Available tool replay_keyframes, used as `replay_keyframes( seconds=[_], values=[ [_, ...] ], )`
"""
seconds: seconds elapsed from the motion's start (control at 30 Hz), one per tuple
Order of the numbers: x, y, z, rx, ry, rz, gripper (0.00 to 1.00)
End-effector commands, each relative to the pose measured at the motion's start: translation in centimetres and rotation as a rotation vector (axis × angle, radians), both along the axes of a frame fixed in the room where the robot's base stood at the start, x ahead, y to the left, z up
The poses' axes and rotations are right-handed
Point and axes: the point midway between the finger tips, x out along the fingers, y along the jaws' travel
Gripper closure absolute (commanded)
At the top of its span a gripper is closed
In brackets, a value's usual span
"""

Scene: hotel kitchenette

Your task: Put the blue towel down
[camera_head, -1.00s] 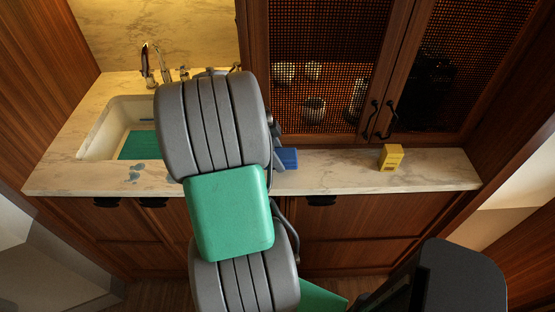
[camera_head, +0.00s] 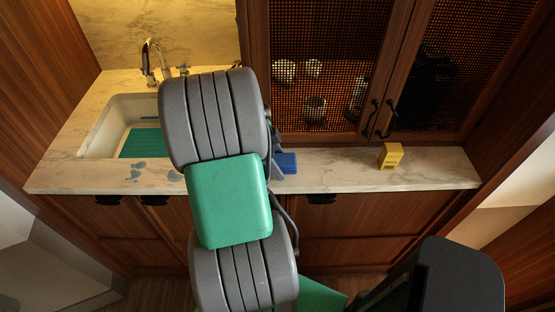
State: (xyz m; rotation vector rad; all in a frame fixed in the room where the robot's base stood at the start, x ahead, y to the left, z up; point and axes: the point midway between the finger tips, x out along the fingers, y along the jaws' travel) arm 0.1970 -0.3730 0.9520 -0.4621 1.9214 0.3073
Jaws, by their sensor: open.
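The blue towel (camera_head: 287,162) shows as a small blue block on the marble counter, just right of my arm. Its left part is hidden by the arm. My gripper (camera_head: 274,162) is mostly hidden behind my arm's grey and green links. Only a sliver of it shows at the towel's left side. It is open. I cannot tell whether a finger touches the towel.
A yellow box (camera_head: 390,155) stands on the counter (camera_head: 340,171) to the right, with clear counter between. A sink (camera_head: 101,132) with a faucet (camera_head: 155,64) is at the left. Mesh-door cabinets (camera_head: 325,70) rise behind the counter.

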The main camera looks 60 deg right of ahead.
Motion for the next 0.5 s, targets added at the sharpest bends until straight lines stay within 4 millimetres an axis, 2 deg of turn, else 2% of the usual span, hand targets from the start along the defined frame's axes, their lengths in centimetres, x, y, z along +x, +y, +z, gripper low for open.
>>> replay_keyframes(
  seconds=[0.17, 0.5],
  values=[
    [0.5, 0.1, 1.4, -0.004, -0.002, 0.002, 0.26],
    [3.4, 1.6, 9.2, -0.004, -0.003, 0.002, 0.26]
  ],
)
